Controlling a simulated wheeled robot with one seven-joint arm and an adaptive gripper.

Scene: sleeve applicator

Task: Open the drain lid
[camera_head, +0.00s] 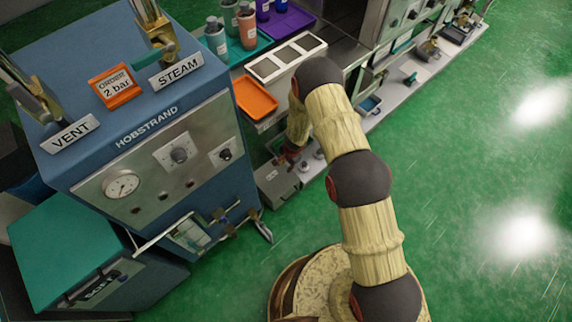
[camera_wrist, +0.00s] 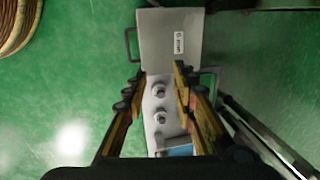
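A flat grey lid-like panel (camera_wrist: 168,38) with a small label, too blurred to read, lies at the top middle of the wrist view. It may be the drain lid; I cannot tell for certain whether it is shut or raised. A thin handle (camera_wrist: 128,45) shows at its left side, and another bar (camera_wrist: 212,72) at its lower right. The same grey unit (camera_head: 277,187) shows at floor level in the head view. My gripper (camera_wrist: 160,72) is open and empty, its two fingers apart just below the panel's near edge. In the head view my gripper (camera_head: 289,155) is partly hidden by my arm.
Two round metal fittings (camera_wrist: 160,104) on a pale base show between my fingers, with a bluish part below them. The blue Hobstrand cabinet (camera_head: 150,130) stands left of the unit in the head view. An orange tray (camera_head: 256,98) lies behind. Green floor is clear at right.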

